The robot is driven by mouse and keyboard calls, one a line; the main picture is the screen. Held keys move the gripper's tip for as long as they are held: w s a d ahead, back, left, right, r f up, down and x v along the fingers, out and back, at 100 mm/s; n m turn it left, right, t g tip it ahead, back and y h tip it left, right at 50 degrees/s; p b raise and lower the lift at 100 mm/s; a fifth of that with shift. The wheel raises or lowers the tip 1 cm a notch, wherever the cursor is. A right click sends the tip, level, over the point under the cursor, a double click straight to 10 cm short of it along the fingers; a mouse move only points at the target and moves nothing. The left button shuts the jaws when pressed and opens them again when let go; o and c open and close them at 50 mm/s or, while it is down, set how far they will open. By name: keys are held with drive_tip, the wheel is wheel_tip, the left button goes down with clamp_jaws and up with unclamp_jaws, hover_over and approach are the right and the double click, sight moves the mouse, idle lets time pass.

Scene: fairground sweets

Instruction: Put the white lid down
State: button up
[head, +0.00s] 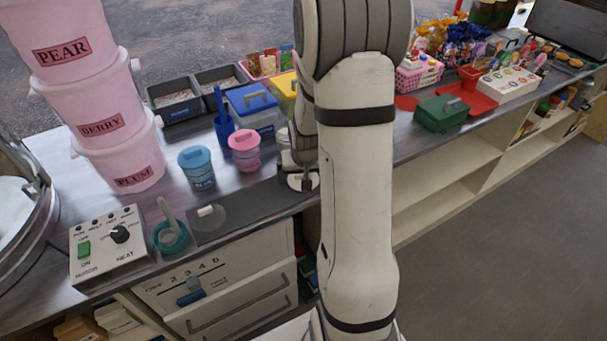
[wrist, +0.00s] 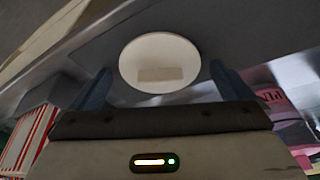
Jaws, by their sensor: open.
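The white lid (head: 293,184) is a round white disc at the right end of the dark mat (head: 255,204) on the counter, just below my gripper (head: 303,178). It appears to lie flat there, partly covered by the gripper. In the wrist view the lid (wrist: 160,50) shows whole, with a pale rectangular grip on it. My gripper's two blue-grey fingers (wrist: 160,88) are open and stand apart on either side of the lid's near part. I cannot tell whether they touch it.
A blue tub (head: 197,170) and a pink tub (head: 244,152) stand behind the mat. A small white block (head: 206,211) sits on a grey circle at the mat's left. The mat's middle is clear.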

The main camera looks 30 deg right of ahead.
drive_tip(key=v, duration=1.2)
drive_tip(key=s+a+r+n, duration=0.2)
drive_tip(key=s+a+r, duration=0.1)
drive_tip(key=s+a, duration=0.3)
drive_tip(key=s+a+r+n+y, duration=0.1)
drive_tip(key=s+a+r+n, duration=0.1)
drive_tip(key=s+a+r, duration=0.2)
drive_tip(key=s+a, duration=0.3)
drive_tip(key=s, duration=0.2)
drive_tip(key=shift+s+r, duration=0.2)
drive_tip(key=shift+r, duration=0.05)
